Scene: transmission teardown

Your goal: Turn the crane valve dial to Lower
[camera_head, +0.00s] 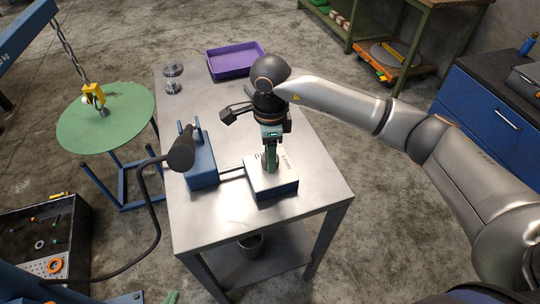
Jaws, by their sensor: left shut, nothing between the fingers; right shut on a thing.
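The crane valve box (272,184) has a white top with dark lettering and blue sides, and sits near the front right of the metal table. One label at the right looks like "Lower", but the lettering is small and partly covered. My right gripper (271,168) points down at the middle of the box top, with its green fingers shut on the dial. The dial is mostly hidden by the fingers, so its setting cannot be read. A green fingertip of my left gripper (172,298) shows at the bottom edge, shut and empty, well away from the box.
A blue pump unit (200,165) stands left of the box, joined by a rod. A dark-gripped curved lever (158,200) rises beside it. A purple tray (234,63) is at the table's back. A yellow crane hook (94,94) hangs over a round green table (75,130).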

